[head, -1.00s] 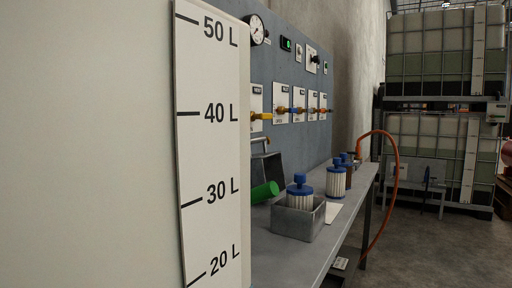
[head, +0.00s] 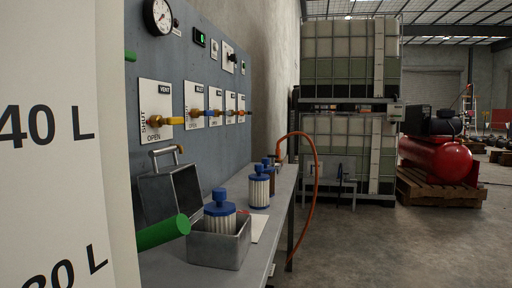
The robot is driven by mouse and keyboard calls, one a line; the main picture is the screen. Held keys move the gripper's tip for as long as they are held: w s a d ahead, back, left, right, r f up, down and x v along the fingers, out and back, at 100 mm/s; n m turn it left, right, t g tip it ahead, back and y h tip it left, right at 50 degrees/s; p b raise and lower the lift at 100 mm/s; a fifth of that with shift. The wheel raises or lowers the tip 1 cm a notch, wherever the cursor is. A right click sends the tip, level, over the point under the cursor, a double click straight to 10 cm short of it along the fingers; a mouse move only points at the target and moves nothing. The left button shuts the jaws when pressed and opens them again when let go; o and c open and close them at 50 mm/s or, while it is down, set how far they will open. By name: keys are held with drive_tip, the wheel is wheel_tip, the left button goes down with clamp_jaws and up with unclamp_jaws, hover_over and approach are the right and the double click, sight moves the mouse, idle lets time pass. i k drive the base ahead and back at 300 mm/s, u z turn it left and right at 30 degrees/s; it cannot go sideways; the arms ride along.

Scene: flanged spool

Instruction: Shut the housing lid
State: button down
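A grey metal lid (head: 156,198) with a bar handle (head: 165,153) stands raised at the bench's left side, by the valve panel. I take it for the housing lid. The housing body below it is mostly hidden behind a green cylinder (head: 160,233) and the large pale tank in front. An open grey metal box (head: 222,250) beside it on the bench holds a white pleated filter with a blue cap (head: 220,206); I cannot tell whether this box belongs to the housing. My gripper is not in view.
The pale tank (head: 110,180) with litre marks blocks the left. The valve panel (head: 215,75) rises behind the bench (head: 262,238). More blue-capped filters (head: 259,190) stand farther along, near an orange hose (head: 316,190). The floor (head: 400,245) to the right is clear.

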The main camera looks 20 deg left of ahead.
sight(165, 192)
drive_tip(key=z, duration=0.3)
drive_tip(key=i, duration=2.7)
drive_tip(key=u, duration=3.1)
